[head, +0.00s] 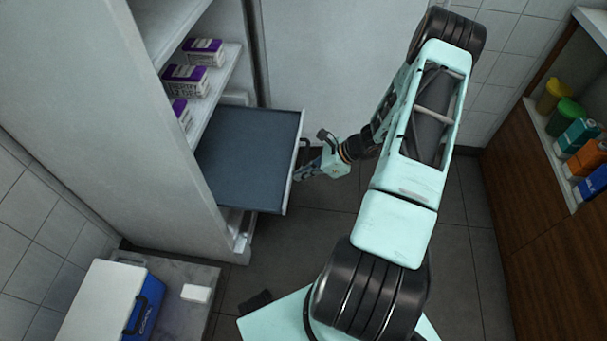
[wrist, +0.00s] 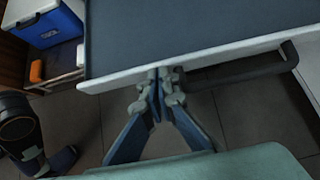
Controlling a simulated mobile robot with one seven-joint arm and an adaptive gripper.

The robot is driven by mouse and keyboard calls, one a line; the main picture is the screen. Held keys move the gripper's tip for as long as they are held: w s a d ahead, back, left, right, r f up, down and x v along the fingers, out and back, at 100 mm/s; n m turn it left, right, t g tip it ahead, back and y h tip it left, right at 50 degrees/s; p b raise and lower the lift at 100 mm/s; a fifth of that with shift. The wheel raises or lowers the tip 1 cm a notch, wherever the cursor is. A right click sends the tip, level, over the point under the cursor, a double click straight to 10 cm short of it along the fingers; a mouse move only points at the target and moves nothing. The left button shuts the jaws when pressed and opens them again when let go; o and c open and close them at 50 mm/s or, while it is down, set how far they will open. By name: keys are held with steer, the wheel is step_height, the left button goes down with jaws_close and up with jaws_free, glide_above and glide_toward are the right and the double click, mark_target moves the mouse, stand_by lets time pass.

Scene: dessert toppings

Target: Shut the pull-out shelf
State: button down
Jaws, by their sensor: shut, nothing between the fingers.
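The pull-out shelf (head: 250,160) has a dark blue-grey surface and a pale front edge. It sticks out of the tall grey cabinet on the left in the head view. My gripper (head: 298,176) is at the shelf's front edge, outside it, with its fingers pointing at it. In the wrist view the shelf (wrist: 180,32) fills the top, and my gripper (wrist: 164,72) is shut and empty, its tips at the pale front edge. They look in contact or very close. A dark bar handle (wrist: 245,73) runs along the front, right of the fingertips.
Purple-and-white boxes (head: 186,79) stand on a white shelf above. A blue-and-white cooler (head: 145,304) is at the lower left. A wooden counter (head: 545,215) with bottles and jars is at the right. Tiled floor around the shelf front is mostly clear.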

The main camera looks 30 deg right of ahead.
steer(key=b, duration=0.4)
glide_toward(234, 174)
steer(key=w+a, duration=0.1)
steer(key=a, duration=0.2)
steer(key=w+a+f, duration=0.1)
steer(key=w+a, duration=0.1)
steer(key=a, duration=0.1)
steer(key=w+a+f, duration=0.1)
steer(key=w+a, duration=0.1)
steer(key=shift+w+a+f, duration=0.2)
steer(key=shift+a, duration=0.2)
steer(key=shift+d, duration=0.1)
steer(key=shift+s+d, duration=0.15)
steer(key=shift+d, duration=0.1)
steer(key=shift+s+d, duration=0.3)
steer(key=shift+d, duration=0.2)
steer(key=shift+s+d, duration=0.35)
steer(key=shift+d, duration=0.2)
steer(key=p+v, duration=0.3)
steer(key=v, duration=0.7)
steer(key=shift+s+d, duration=0.35)
